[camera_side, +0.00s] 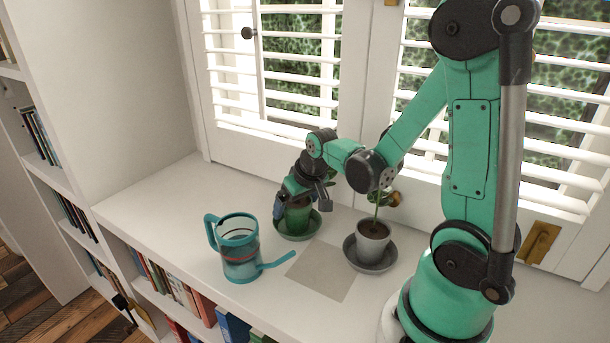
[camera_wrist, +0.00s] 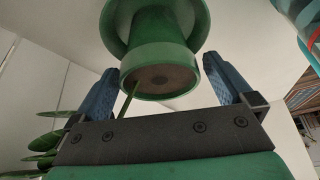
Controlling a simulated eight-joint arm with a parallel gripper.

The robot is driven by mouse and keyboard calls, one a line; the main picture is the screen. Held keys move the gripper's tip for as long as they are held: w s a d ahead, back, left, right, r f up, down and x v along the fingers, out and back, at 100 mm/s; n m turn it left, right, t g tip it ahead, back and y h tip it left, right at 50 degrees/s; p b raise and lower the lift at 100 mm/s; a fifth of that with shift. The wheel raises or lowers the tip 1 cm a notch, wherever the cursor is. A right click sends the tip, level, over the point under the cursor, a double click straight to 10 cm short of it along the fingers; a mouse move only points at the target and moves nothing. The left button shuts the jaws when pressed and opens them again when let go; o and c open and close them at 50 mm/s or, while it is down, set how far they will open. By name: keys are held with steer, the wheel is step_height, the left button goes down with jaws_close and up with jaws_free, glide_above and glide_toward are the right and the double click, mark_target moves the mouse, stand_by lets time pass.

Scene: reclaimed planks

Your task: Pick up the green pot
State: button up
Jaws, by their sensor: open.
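The green pot (camera_side: 297,214) stands on a green saucer (camera_side: 312,228) on the white ledge, left of centre. In the wrist view the green pot (camera_wrist: 160,68) shows its rim and brown soil, with a thin stem at its left. My gripper (camera_side: 290,200) is at the pot from above, and its fingers partly hide it in the side view. In the wrist view my gripper (camera_wrist: 157,82) is open, with one blue finger on each side of the pot and gaps showing between the fingers and the rim.
A teal watering can (camera_side: 240,250) stands to the left, its spout towards the front right. A grey pot (camera_side: 372,240) on a grey saucer (camera_side: 358,264) stands to the right. A flat grey square (camera_side: 320,270) lies between them. Shuttered windows are behind, with bookshelves below the ledge.

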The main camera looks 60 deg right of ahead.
steer(key=shift+f, duration=0.2)
jaws_close()
stand_by(0.3)
steer(key=shift+r, duration=0.15)
step_height(320, 180, up, 23)
stand_by(1.0)
steer(key=shift+w+f, duration=0.1)
steer(key=shift+f, duration=0.1)
